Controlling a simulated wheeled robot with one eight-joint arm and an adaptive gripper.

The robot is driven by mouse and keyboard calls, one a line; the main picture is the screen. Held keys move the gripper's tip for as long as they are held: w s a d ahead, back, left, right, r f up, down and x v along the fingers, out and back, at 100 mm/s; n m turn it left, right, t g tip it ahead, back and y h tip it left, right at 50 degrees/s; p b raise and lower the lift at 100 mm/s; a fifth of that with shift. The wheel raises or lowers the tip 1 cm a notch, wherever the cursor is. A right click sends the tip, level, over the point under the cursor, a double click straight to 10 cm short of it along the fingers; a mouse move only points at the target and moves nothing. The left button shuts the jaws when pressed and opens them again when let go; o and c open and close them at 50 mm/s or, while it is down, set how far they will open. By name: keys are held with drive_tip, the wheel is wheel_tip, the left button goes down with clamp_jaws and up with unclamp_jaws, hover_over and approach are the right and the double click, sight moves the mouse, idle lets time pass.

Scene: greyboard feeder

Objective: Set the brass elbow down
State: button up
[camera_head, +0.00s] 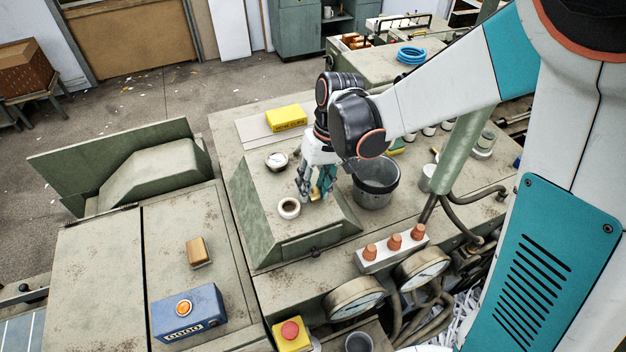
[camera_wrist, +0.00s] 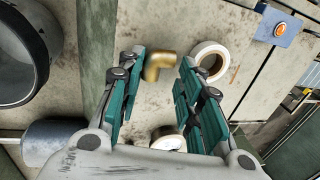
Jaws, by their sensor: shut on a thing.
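The brass elbow (camera_wrist: 158,66) is a small gold bent pipe piece between the fingertips of my gripper (camera_wrist: 161,66) in the wrist view. In the head view my gripper (camera_head: 314,194) points down over the raised green-grey housing top, with the brass elbow (camera_head: 326,178) showing between its fingers. My gripper is shut on the elbow. The fingers hide part of it in the head view. I cannot tell whether the elbow touches the surface below.
A white roll (camera_head: 289,208) lies close left of my gripper, and another round item (camera_head: 276,160) lies behind it. A dark grey bucket (camera_head: 375,185) stands close right. A yellow box (camera_head: 287,118) sits farther back. The front of the housing top has some bare room.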

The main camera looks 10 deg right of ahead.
drive_tip(key=shift+f, duration=0.35)
drive_tip(key=shift+f, duration=0.1)
drive_tip(key=o, duration=1.1)
drive_tip(key=s+v, duration=0.1)
drive_tip(key=v, duration=1)
drive_tip(key=s+d+r+m+t, duration=0.1)
drive_tip(key=s+d+t, duration=0.1)
drive_tip(key=s+d, duration=0.2)
drive_tip(key=s+d+r+m+t+h, duration=0.1)
drive_tip(key=s+d+t, duration=0.2)
drive_tip(key=s+d, duration=0.1)
drive_tip(key=s+d+r+m+t+h, duration=0.1)
drive_tip(key=s+d+r+t, duration=0.1)
drive_tip(key=s, duration=0.3)
drive_tip(key=shift+d+r+t+b, duration=0.1)
drive_tip(key=shift+d+t+b, duration=0.25)
drive_tip(key=shift+d, duration=0.55)
